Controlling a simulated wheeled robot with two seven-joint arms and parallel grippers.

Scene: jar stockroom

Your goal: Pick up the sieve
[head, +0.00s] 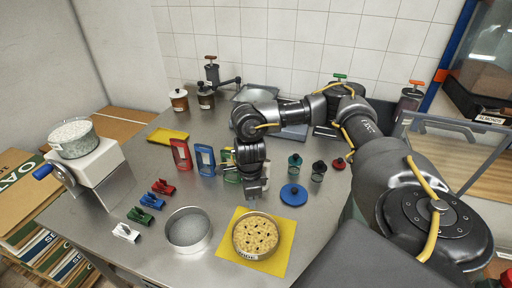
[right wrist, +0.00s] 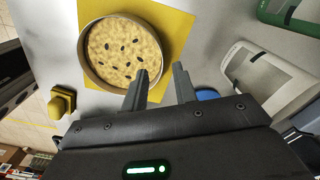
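The sieve, a round pan with a light metal rim and a grey mesh-like inside (head: 188,230), lies flat on the steel table at the front left of the head view. I do not make it out in the right wrist view. My right gripper (head: 254,192) points down over the table, behind and to the right of the sieve and apart from it. In the right wrist view its two fingers (right wrist: 160,88) are spread with nothing between them. My left gripper is not in view.
A round tin of seeded oats-like food (head: 256,236) stands on a yellow mat (head: 283,250) right of the sieve. A blue lid (head: 293,195) lies beyond it. Several coloured clips, including a white one (head: 125,232), lie left. Red (head: 181,155) and blue frames stand behind.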

